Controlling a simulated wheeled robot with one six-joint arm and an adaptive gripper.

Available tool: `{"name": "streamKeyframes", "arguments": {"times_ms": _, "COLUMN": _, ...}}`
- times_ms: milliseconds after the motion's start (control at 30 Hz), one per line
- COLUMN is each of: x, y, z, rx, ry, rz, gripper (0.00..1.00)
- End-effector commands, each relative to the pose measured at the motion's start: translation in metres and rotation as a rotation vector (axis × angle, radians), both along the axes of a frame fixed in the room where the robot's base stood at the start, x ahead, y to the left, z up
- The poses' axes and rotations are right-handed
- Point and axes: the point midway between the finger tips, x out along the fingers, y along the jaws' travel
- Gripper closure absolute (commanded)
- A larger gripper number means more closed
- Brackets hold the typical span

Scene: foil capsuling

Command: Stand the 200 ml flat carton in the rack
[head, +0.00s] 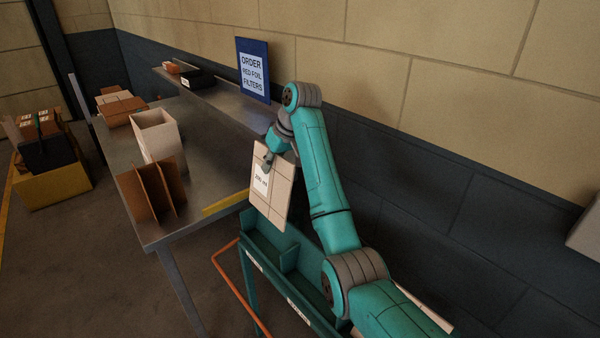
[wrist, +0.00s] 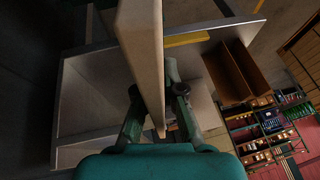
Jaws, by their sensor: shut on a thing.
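A flat, pale tan carton (head: 272,190) hangs upright and slightly tilted, with a white label that seems to read 200 ml. My gripper (head: 268,160) is shut on its upper part. In the wrist view the same carton (wrist: 143,50) runs edge-on between the two fingers of my gripper (wrist: 156,105). A teal rack (head: 287,257) with upright dividers and white labels on its front is below the carton. The carton's lower end is just above or beside the rack's far end; I cannot tell whether they touch. My arm hides part of the rack.
A grey metal table (head: 205,170) holds an open pale box (head: 158,135), brown cardboard dividers (head: 152,190) and a yellow strip (head: 226,203) at its edge. An orange rail (head: 238,290) runs beside the rack. The wall with a blue sign (head: 253,70) stands behind.

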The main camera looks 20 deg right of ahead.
Motion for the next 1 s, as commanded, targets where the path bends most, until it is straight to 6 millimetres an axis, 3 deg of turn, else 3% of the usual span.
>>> {"name": "streamKeyframes", "arguments": {"times_ms": 133, "x": 0.004, "y": 0.013, "z": 0.004, "rx": -0.007, "ry": -0.001, "rz": 0.015, "gripper": 1.00}}
{"name": "streamKeyframes", "arguments": {"times_ms": 567, "x": 0.004, "y": 0.013, "z": 0.002, "rx": -0.004, "ry": -0.001, "rz": 0.016, "gripper": 1.00}}
{"name": "streamKeyframes", "arguments": {"times_ms": 1000, "x": 0.004, "y": 0.013, "z": -0.031, "rx": -0.004, "ry": 0.001, "rz": 0.015, "gripper": 1.00}}
